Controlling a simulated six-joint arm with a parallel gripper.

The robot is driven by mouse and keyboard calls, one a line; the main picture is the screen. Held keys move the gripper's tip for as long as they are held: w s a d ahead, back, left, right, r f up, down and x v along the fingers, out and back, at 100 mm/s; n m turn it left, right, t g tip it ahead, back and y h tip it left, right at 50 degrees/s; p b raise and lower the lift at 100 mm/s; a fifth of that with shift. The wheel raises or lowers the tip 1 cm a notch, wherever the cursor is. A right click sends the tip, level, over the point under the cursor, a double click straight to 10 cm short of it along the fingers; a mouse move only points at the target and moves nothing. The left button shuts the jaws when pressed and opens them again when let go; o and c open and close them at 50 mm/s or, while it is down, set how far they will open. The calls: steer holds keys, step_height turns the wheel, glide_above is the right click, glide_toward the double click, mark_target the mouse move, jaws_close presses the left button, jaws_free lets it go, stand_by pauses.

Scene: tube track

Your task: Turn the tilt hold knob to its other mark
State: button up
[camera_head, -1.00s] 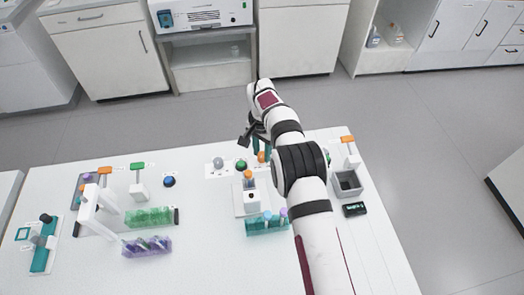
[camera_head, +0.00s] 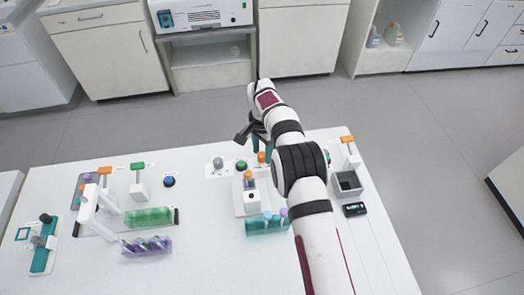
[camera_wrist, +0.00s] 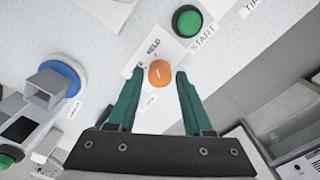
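The orange tilt hold knob (camera_wrist: 159,73) shows in the wrist view on a white label; the word HELD is legible above it and a smaller word below is hard to read. The knob's light line runs roughly up and down in that view. In the head view the knob (camera_head: 262,157) is partly hidden by my arm. My gripper (camera_wrist: 160,76) is open, with one teal fingertip on each side of the knob and a visible gap on both sides. In the head view my gripper (camera_head: 260,144) is above the panel, near the knob.
A green START button (camera_wrist: 187,20) is close to the knob. A grey knob (camera_head: 218,162) is further left. A white device (camera_head: 250,195) with a blue ring (camera_wrist: 61,77) stands nearby. A teal tube rack (camera_head: 266,226) and a grey bin (camera_head: 347,184) are on the table.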

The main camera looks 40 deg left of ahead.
mark_target(262, 154)
steer(key=shift+o, duration=0.8)
step_height(262, 154, up, 16)
steer(key=shift+f, duration=0.1)
